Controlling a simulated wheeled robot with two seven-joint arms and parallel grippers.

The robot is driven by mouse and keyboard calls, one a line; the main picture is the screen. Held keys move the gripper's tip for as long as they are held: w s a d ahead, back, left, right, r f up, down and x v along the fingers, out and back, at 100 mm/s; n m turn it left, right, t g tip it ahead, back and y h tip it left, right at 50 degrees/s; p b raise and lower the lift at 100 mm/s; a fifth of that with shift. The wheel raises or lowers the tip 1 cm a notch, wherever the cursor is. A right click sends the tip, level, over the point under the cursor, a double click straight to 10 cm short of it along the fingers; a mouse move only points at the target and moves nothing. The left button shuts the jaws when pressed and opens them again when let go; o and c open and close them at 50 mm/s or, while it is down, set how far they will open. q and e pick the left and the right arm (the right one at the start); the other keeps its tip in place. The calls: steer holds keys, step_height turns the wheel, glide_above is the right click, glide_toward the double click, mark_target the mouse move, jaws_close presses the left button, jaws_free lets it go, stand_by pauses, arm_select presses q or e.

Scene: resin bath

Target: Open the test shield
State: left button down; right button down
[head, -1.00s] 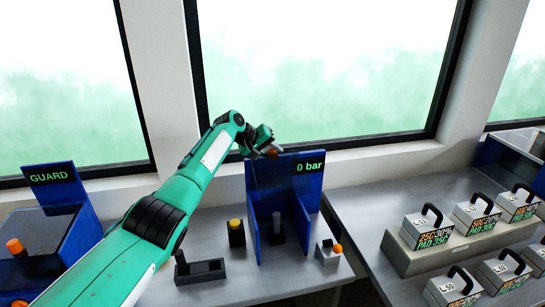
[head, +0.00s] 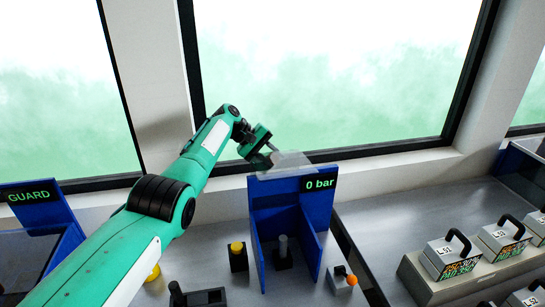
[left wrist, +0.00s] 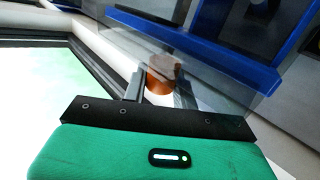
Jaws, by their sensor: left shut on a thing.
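The test shield (head: 288,162) is a clear pane. My left gripper (head: 267,153) is at the pane's left edge. In the left wrist view the fingers are shut on the shield's orange-brown knob (left wrist: 161,76), and the clear pane (left wrist: 222,72) spreads behind it. The front of the stand is uncovered, with a grey post (head: 283,247) upright inside. My right gripper is not in view.
A yellow button box (head: 238,256) stands left of the stand and an orange-knobbed box (head: 341,280) right of it. A dark block (head: 198,297) sits in front. A blue GUARD station (head: 42,215) is at left. Handled weights (head: 447,257) stand at right. A window is behind.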

arm_select(q)
steer(key=c, duration=1.3)
jaws_free()
steer(key=shift+w, duration=0.1)
steer(key=shift+o, duration=0.9)
steer(key=shift+w+f, duration=0.1)
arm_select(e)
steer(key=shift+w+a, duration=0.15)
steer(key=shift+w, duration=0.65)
arm_select(q)
steer(key=shift+a+r, duration=0.4)
steer(key=b+v, duration=0.4)
steer(key=v, duration=0.8)
steer(key=shift+a+r, duration=0.25)
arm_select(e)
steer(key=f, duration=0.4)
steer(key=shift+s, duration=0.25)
